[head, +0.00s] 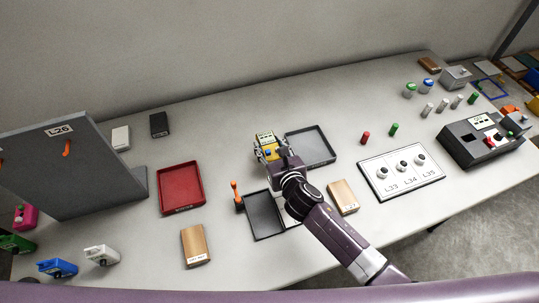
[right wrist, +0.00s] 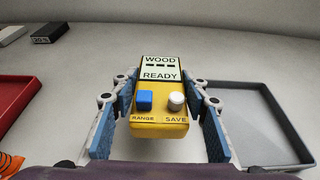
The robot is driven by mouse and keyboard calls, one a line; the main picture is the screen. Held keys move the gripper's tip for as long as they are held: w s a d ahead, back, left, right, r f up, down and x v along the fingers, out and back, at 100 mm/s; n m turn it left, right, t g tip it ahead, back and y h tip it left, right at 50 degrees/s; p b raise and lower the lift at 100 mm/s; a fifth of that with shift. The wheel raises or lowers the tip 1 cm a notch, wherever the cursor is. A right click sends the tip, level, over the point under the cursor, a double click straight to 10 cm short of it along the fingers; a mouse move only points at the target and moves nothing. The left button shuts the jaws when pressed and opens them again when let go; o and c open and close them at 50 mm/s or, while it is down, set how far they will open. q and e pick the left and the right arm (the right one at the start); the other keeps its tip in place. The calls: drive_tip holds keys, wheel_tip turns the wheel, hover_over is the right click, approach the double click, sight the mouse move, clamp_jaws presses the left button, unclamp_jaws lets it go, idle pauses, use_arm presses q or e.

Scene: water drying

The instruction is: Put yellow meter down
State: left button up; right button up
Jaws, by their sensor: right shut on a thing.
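The yellow meter (head: 265,138) is in my right gripper (head: 269,151), over the middle of the table between the red tray and the grey tray. In the right wrist view, the yellow meter (right wrist: 159,121) faces me with a "WOOD READY" display, a blue RANGE button and a white SAVE button. The blue finger pads of my right gripper (right wrist: 160,110) stand on both sides of it. Its underside is hidden, so I cannot tell whether it touches the table. My left gripper is not in view.
A grey tray (head: 331,157) lies right of the meter, a red tray (head: 203,190) left. A black tray (head: 263,231) and orange-handled tool (head: 236,196) are nearer. A wood block (head: 343,197) and white panel (head: 429,186) lie to the right. Table behind the meter is clear.

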drive_tip(key=shift+f+b, duration=0.6)
drive_tip(key=shift+f, duration=1.5)
drive_tip(key=shift+f, duration=0.1)
drive_tip(key=o, duration=1.4)
drive_tip(key=shift+f, duration=0.1)
